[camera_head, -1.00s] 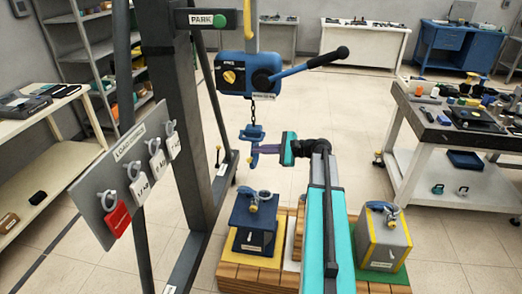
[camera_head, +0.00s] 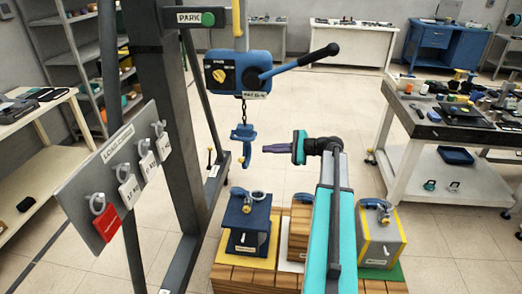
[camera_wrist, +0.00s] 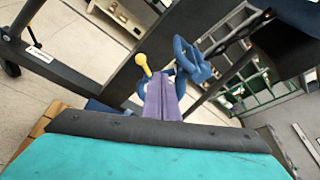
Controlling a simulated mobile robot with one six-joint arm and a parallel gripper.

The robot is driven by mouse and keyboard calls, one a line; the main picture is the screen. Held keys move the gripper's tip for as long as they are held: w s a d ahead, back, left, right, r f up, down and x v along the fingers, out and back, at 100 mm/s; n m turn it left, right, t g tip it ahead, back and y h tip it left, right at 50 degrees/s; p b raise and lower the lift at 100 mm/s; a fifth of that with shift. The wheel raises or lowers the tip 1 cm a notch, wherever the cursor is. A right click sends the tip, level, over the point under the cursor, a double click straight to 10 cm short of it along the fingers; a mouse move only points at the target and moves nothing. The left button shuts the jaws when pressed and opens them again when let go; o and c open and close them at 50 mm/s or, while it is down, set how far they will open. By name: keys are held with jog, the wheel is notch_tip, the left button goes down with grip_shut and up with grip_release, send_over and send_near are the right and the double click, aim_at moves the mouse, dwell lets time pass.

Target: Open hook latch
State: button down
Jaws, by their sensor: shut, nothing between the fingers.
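The blue hook (camera_head: 245,147) hangs on a short chain below the blue hoist (camera_head: 235,75). It is small here, and I cannot tell whether its latch is open or shut. My gripper (camera_head: 265,149), with purple fingers, is shut and empty. It points left at the hook, with a narrow gap between tips and hook in the head view. In the wrist view, the shut fingers (camera_wrist: 162,97) reach up towards the blue hook (camera_wrist: 190,62), overlapping its lower part. Contact there cannot be judged.
A blue load block (camera_head: 249,222) and a grey block (camera_head: 380,235) stand on wooden pallets below. A load board (camera_head: 100,185) with tagged shackles and a dark gantry post (camera_head: 165,110) are at left. A tool table (camera_head: 450,115) stands at right.

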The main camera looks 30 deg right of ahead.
jog(key=shift+s+f+b+v, duration=0.1)
jog(key=shift+f+b+v, duration=0.05)
jog(key=shift+v, duration=0.6)
jog(key=shift+s+f+b+v, duration=0.1)
jog(key=shift+f+b+v, duration=0.05)
jog(key=shift+v, duration=0.65)
jog(key=shift+s+f+b+v, duration=0.1)
jog(key=shift+f+b+v, duration=0.05)
jog(key=shift+v, duration=0.6)
jog(key=shift+a, duration=0.2)
